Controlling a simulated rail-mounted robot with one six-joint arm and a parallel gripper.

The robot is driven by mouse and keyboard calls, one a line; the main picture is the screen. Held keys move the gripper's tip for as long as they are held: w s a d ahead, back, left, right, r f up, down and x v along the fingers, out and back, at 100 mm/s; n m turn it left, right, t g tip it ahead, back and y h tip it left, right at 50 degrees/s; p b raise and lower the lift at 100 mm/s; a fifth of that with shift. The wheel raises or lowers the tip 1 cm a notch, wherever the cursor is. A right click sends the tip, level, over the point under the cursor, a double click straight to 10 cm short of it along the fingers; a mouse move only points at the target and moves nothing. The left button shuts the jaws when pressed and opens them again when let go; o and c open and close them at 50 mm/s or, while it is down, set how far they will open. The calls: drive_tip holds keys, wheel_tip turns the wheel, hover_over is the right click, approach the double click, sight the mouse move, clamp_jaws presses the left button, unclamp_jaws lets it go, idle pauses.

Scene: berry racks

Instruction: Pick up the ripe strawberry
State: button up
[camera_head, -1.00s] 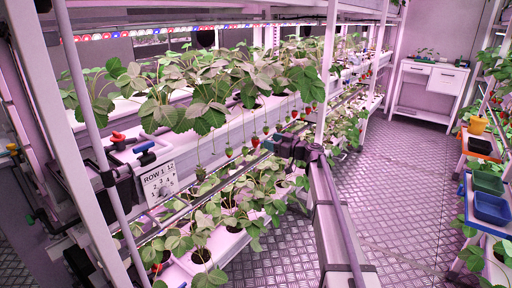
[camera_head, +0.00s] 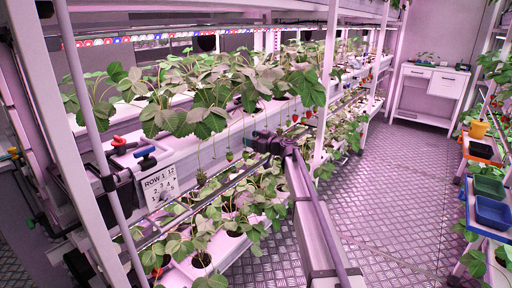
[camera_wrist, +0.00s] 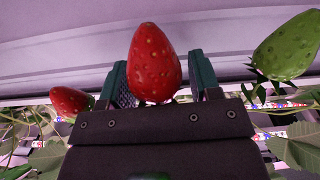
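In the wrist view a ripe red strawberry (camera_wrist: 154,65) shows between the two teal fingers of my gripper (camera_wrist: 160,80). The fingers stand apart, with a visible gap on the right side of the berry, so the gripper looks open. I cannot tell how deep the berry sits between them. In the head view my gripper (camera_head: 256,141) is at the hanging fruit along the upper row; its fingers are too small to make out and the berry there is hidden.
A green strawberry (camera_wrist: 289,46) hangs right of the fingers and a smaller red one (camera_wrist: 71,100) to the left. Leafy plants (camera_head: 205,95) crowd above. A white rack post (camera_head: 327,85) stands right of my gripper. The aisle floor (camera_head: 385,200) is clear.

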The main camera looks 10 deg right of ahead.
drive_tip(key=c, duration=0.6)
drive_tip(key=shift+r, duration=0.15)
drive_tip(key=v, duration=1.8)
drive_tip(key=shift+s, duration=0.1)
drive_tip(key=shift+c, duration=0.4)
drive_tip(key=shift+v, duration=2.45)
